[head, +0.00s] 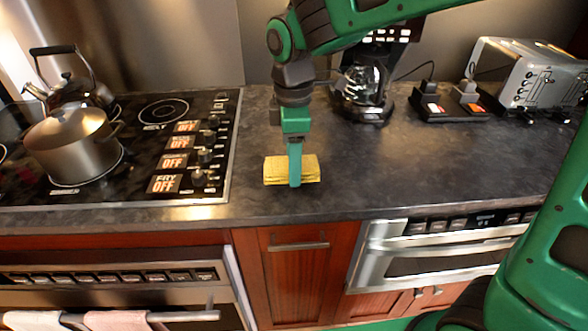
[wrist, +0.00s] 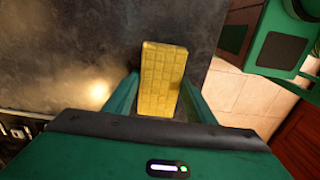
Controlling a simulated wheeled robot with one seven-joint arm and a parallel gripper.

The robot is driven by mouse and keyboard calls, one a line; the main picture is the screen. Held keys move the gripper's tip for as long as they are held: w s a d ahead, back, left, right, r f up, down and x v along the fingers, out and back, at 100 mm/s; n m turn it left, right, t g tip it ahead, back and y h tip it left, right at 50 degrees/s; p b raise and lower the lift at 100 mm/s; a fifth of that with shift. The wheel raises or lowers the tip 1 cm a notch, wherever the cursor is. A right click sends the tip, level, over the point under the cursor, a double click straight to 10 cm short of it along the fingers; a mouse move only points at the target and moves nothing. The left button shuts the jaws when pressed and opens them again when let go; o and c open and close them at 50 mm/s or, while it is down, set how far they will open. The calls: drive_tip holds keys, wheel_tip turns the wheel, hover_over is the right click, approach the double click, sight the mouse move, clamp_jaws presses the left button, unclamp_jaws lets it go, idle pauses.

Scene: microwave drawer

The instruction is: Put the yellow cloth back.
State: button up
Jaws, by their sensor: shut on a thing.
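The yellow cloth (head: 308,169) is a folded block at the dark countertop, to the right of the stove. My gripper (head: 295,180) points straight down and is shut on the cloth. In the wrist view the cloth (wrist: 162,80) sits between my two green fingers, and my gripper (wrist: 160,100) holds it near its lower end. The cloth is at or just above the counter surface; I cannot tell whether it touches. The microwave drawer (head: 440,262) is below the counter at the right and looks closed.
The stove (head: 215,150) with a pot (head: 73,145) and a kettle (head: 75,88) stands at the left. A coffee maker (head: 365,85), a small dark stand (head: 450,106) and a toaster (head: 530,75) are at the back right. The counter (head: 400,165) right of the cloth is clear.

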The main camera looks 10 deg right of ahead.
drive_tip(key=shift+f, duration=1.4)
drive_tip(key=shift+f, duration=0.1)
drive_tip(key=o, duration=1)
wheel_tip(320, 180, up, 12)
drive_tip(key=shift+r, duration=0.15)
